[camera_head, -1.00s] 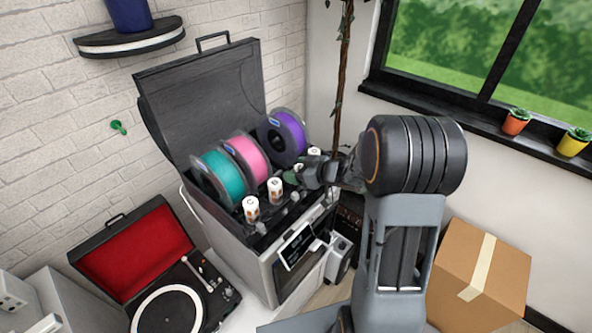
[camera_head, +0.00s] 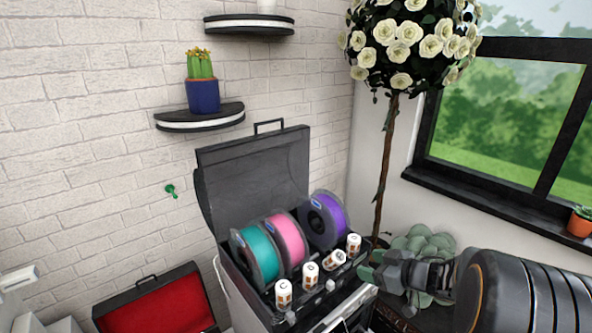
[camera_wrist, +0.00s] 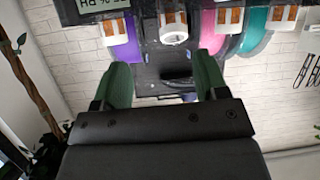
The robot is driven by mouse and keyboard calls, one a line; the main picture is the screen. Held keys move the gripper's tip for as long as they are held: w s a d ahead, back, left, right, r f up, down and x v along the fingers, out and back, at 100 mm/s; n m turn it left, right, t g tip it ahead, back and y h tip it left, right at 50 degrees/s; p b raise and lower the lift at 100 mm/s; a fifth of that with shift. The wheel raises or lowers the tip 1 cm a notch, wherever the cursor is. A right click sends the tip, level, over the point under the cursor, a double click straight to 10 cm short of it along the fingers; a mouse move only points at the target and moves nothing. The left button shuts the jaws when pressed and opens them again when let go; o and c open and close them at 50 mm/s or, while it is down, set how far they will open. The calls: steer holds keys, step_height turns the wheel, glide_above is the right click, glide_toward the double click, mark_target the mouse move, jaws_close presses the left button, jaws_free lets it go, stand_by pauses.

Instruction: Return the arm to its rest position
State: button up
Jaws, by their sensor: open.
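My gripper (camera_head: 366,274) is open and empty, at the right of the filament dry box (camera_head: 252,170) in the head view. My arm reaches in from the lower right. In the wrist view the two green fingers of my gripper (camera_wrist: 165,78) stand apart with nothing held between them. Teal (camera_head: 256,254), pink (camera_head: 285,240) and purple (camera_head: 322,219) spools sit in the box. Several white canisters with brown marks stand along its front; one canister (camera_head: 334,258) is tilted.
A flowering potted tree (camera_head: 386,170) stands behind my gripper, with a leafy plant (camera_head: 424,244) beside it. A red-lined record player case (camera_head: 155,309) is at lower left. Wall shelves (camera_head: 200,118) hang above, and a window sill (camera_head: 500,212) runs along the right.

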steer(key=d+f+m+h, duration=0.2)
steer(key=d+m+h, duration=0.3)
steer(key=d+h, duration=0.55)
steer(key=s+r+m+g+h, duration=0.2)
steer(key=s+m+g+h, duration=0.1)
steer(key=s+m+g, duration=0.15)
steer(key=s+a+r+y, duration=0.1)
steer(key=s+a, duration=0.2)
steer(key=a, duration=0.3)
steer(key=s+a+r+y, duration=0.2)
steer(key=s+a, duration=0.2)
steer(key=a, duration=0.2)
steer(key=s+a+r+n+y, duration=0.1)
steer(key=s+a+r+y, duration=0.1)
steer(key=a, duration=0.4)
steer(key=shift+s+a+r+g, duration=0.15)
steer(key=shift+s+a+g, duration=0.25)
steer(key=shift+s, duration=0.3)
steer(key=shift+d+y, duration=0.1)
steer(key=shift+y, duration=0.15)
